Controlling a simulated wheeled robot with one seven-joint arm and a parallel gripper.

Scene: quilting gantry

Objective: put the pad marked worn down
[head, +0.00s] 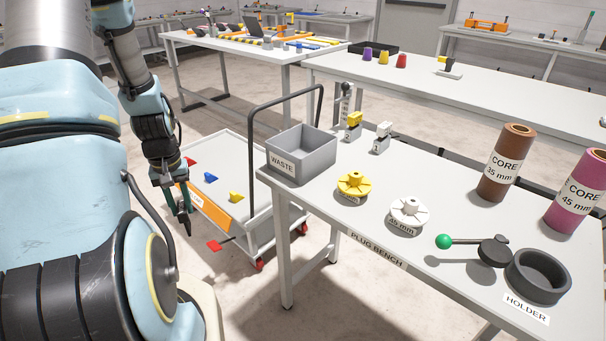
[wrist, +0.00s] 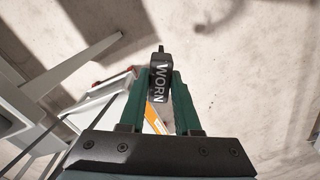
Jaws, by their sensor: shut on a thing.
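The pad marked WORN (wrist: 160,78) is a dark block with white lettering, held between the two green fingers of my gripper (wrist: 160,88). In the head view my gripper (head: 178,208) points downward in front of the cart's orange-fronted end, and the dark pad (head: 186,222) shows small at its fingertips. The pad is held up in the air, with pale floor behind it in the wrist view. Its lettering cannot be read in the head view.
The plug bench (head: 330,220) to the right bears a grey WASTE bin (head: 310,155), yellow plug (head: 354,185), white plug (head: 408,212), two core rolls and a round holder (head: 538,275).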

